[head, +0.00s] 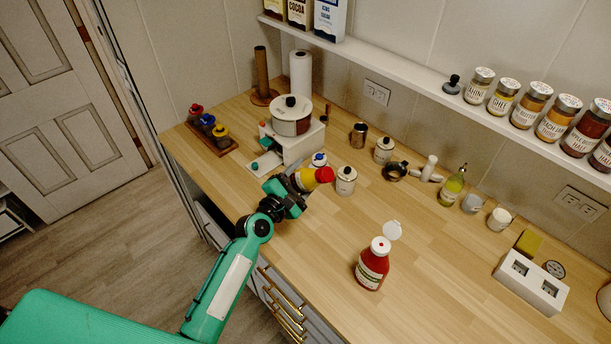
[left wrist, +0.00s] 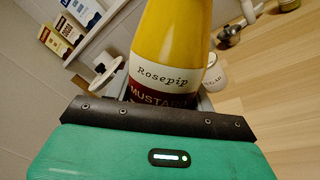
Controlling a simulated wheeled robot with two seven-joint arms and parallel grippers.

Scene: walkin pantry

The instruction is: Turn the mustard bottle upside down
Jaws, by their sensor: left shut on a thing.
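The mustard bottle (head: 307,180) is yellow with a red cap, which points to the right in the head view. The bottle is tipped well over, lying near sideways above the counter. My left gripper (head: 295,184) is shut around its body, which hides part of it. In the left wrist view the yellow bottle (left wrist: 170,45) fills the middle, its label reading "Rosepip MUSTARD" above the gripper's dark edge. Whether the bottle touches the counter is hard to tell. My right gripper is not in view.
A red ketchup bottle (head: 372,266) with an open white lid stands at the front. A lidded canister (head: 346,181) is close right of the mustard cap. A pot (head: 292,117) on a white stand is behind. The counter (head: 330,235) between gripper and ketchup is clear.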

